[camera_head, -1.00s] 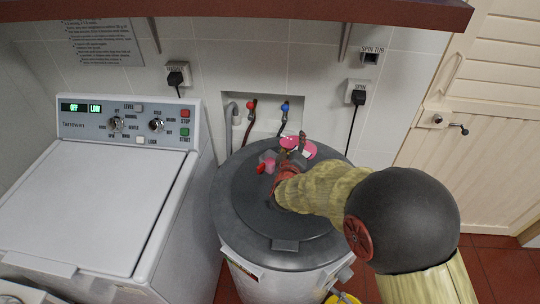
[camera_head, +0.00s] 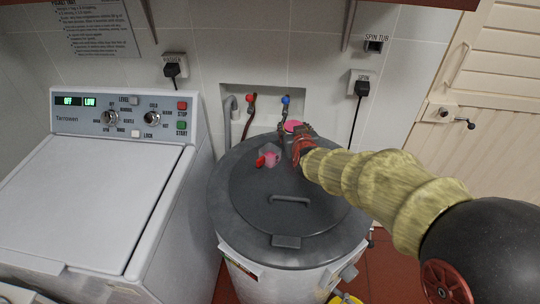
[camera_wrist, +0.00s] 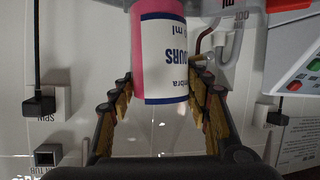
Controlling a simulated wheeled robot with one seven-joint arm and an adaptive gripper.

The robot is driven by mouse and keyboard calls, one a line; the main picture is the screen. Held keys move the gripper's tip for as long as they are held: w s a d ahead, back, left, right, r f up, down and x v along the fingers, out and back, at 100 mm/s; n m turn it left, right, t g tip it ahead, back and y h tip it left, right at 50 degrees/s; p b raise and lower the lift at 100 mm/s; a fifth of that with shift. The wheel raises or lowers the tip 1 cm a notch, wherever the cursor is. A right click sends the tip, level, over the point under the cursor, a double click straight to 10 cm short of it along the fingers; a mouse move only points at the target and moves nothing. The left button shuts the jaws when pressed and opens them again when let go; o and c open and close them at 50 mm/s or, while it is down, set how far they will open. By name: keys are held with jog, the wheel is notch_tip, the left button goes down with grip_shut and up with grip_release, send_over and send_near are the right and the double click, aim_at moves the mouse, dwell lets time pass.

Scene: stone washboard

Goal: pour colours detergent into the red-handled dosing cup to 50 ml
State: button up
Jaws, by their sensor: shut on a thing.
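My gripper (camera_head: 302,148) is shut on the pink colours detergent bottle (camera_head: 292,126), behind the dosing cup and to its right. The wrist view shows the bottle's white label (camera_wrist: 165,58) between my fingers, its lettering upside down like the wall labels. The bottle looks roughly upright; my gripper hides most of it in the head view. The clear dosing cup (camera_head: 270,157) with a red handle (camera_head: 261,161) stands on the dark round lid, with pink showing inside. Its graduations (camera_wrist: 235,16) show at the top of the wrist view; I cannot read the level.
The round spin tub lid (camera_head: 255,205) has a raised handle (camera_head: 290,198) in front of the cup. A white washing machine (camera_head: 85,200) stands at left. Taps (camera_head: 286,99) and hoses sit in the wall recess behind. The lid's front and left are clear.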

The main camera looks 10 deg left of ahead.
aim_at(295, 109)
jog(key=shift+r+m+y+b, duration=0.4)
jog(key=shift+r+b, duration=0.5)
jog(key=shift+r, duration=0.65)
notch_tip(295, 109, up, 6)
jog(key=p, duration=0.5)
jog(key=shift+r+p, duration=0.1)
jog(key=shift+p, duration=0.25)
